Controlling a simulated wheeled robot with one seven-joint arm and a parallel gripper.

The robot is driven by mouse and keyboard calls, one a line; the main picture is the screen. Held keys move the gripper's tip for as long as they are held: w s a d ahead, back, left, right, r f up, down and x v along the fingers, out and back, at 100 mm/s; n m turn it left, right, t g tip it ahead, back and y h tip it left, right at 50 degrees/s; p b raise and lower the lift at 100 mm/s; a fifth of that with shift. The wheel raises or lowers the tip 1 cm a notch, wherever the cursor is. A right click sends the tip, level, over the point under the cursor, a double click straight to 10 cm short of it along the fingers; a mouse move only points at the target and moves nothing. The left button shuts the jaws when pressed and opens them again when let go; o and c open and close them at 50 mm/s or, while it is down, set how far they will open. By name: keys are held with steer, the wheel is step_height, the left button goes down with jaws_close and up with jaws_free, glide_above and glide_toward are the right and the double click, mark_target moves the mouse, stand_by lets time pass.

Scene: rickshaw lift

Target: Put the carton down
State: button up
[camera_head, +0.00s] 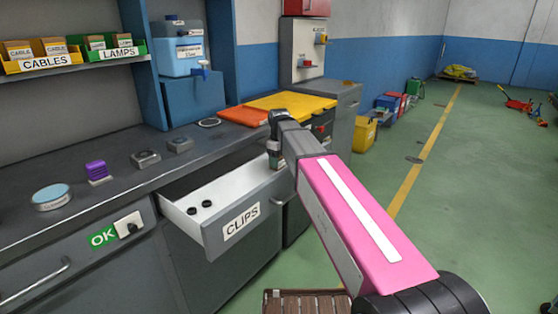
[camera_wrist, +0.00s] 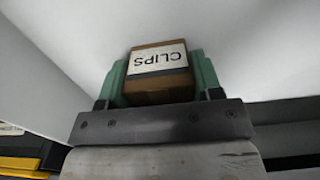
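The carton (camera_wrist: 160,84) is a small brown box with a white label reading CLIPS, upside down in the wrist view. My gripper (camera_wrist: 160,72) has a green finger against each side of it and is shut on it. Around the carton the wrist view shows pale surfaces, which look like the drawer's inside. The carton is hidden there. I cannot tell whether it touches the drawer floor.
Two small black round things (camera_head: 199,208) lie in the drawer, nearer its left end. The counter (camera_head: 115,190) above holds a purple block (camera_head: 96,171), a blue round tin (camera_head: 51,195) and orange and yellow sheets (camera_head: 290,103). Green floor (camera_head: 480,190) lies open to the right.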

steer(key=o, duration=0.4)
steer(key=shift+r, duration=0.1)
step_height(320, 180, up, 12)
steer(key=shift+r, duration=0.1)
stand_by(0.4)
